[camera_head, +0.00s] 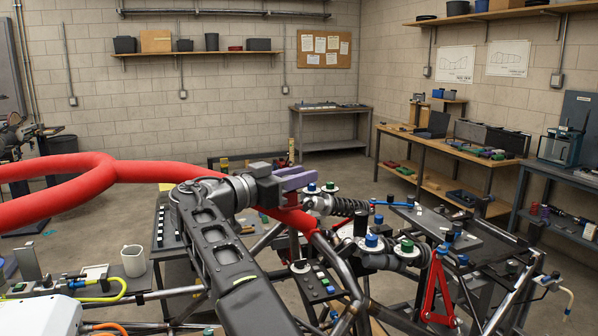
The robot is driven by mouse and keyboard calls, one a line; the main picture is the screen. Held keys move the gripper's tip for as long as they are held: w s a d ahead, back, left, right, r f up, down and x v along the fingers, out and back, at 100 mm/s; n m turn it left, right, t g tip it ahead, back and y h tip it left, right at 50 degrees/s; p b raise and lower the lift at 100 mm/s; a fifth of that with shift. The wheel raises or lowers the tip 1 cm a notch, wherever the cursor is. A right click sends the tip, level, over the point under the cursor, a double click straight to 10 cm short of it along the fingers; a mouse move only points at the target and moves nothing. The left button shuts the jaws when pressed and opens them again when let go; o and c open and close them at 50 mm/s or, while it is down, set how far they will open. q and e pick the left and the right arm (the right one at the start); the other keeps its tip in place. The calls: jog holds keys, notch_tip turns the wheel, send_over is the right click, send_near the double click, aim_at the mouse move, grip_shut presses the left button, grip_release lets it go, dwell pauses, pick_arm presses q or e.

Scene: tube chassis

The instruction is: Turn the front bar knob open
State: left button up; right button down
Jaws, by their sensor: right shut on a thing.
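The red padded front bar (150,172) of the tube chassis sweeps from the left edge toward the middle. A purple piece, seemingly the front bar knob (295,179), sits at the bar's right part, close above the red tube. My right gripper (270,184) reaches up from the bottom middle and is shut on this knob. The gripper and wrist hide part of the knob and the bar around it, so its turned position cannot be told. My left gripper is not in view.
Chassis tubes crowd the lower middle. Open floor lies behind, before the grey bench (330,143).

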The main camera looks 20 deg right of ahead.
jog(key=shift+r, duration=0.1)
jog(key=c, duration=1.1)
grip_release()
jog(key=shift+p+v, duration=0.6)
jog(key=shift+v, duration=3.25)
